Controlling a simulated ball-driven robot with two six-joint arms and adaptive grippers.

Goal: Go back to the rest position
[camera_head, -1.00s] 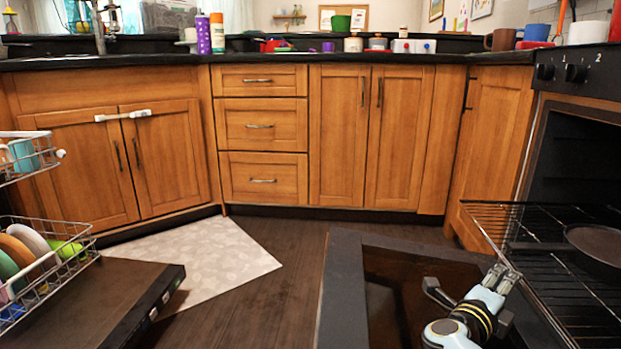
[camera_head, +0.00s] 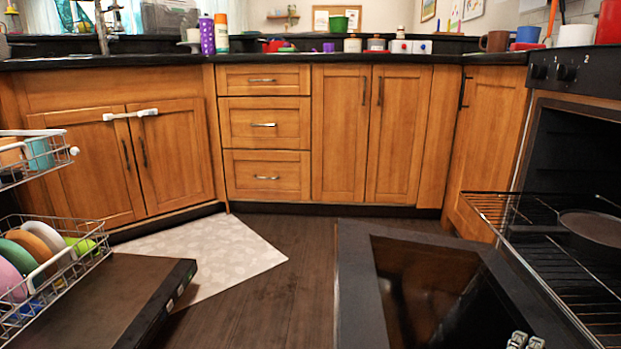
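Only the two fingertips of my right gripper (camera_head: 526,341) show, at the bottom edge of the view, over the dark glass of the lowered oven door (camera_head: 352,285). They are close together, and the rest of the gripper is cut off, so its opening is unclear. Nothing is seen between the tips. My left gripper is out of view.
The open oven on the right has its wire rack (camera_head: 560,262) pulled out, with a dark pan (camera_head: 592,228) on it. On the left, the dishwasher door (camera_head: 120,290) is down beside a rack of plates (camera_head: 40,232). Dark floor (camera_head: 285,300) lies free between the doors.

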